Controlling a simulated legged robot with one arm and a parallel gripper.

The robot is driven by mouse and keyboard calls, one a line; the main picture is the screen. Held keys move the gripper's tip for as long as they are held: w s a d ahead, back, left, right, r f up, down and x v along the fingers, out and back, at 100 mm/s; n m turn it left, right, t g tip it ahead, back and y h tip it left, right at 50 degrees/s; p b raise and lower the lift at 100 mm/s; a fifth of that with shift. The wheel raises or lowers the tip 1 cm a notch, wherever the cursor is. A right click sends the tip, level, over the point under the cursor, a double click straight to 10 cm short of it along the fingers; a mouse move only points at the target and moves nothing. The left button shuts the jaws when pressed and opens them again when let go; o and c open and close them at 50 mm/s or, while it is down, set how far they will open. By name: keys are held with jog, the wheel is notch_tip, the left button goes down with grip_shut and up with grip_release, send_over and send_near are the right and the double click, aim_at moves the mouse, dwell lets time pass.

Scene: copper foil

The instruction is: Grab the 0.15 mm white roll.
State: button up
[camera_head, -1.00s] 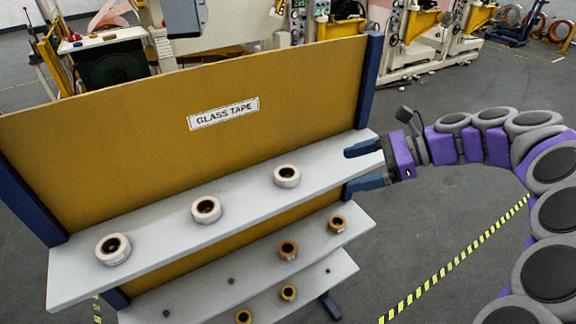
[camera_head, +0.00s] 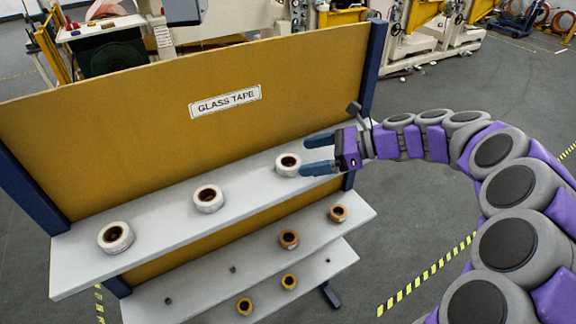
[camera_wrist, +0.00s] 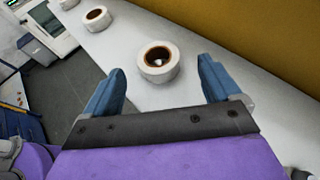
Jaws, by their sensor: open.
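Three white rolls lie on the top grey shelf (camera_head: 160,222): a left one (camera_head: 115,238), a middle one (camera_head: 208,199) and a right one (camera_head: 288,165). No thickness marking on them can be read, so I cannot tell which is 0.15 mm. My gripper (camera_head: 318,155) is open and empty, at the right end of the shelf and close beside the right roll. In the wrist view the right roll (camera_wrist: 158,62) lies just ahead of my open fingers (camera_wrist: 163,85), centred between them and apart from both. Another white roll (camera_wrist: 97,18) shows farther along the shelf.
A yellow back panel (camera_head: 130,110) with a "GLASS TAPE" label (camera_head: 225,101) rises behind the shelf. Lower shelves hold several brown and yellow rolls (camera_head: 289,239). A blue post (camera_head: 374,65) stands behind my gripper. Floor at right is open.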

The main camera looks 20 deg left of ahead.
aim_at(282, 163)
jog(key=shift+b+x, duration=0.4)
jog(key=shift+x, duration=2.3)
jog(key=shift+d+f, duration=0.15)
jog(key=c, duration=1.1)
jog(key=shift+c, duration=0.2)
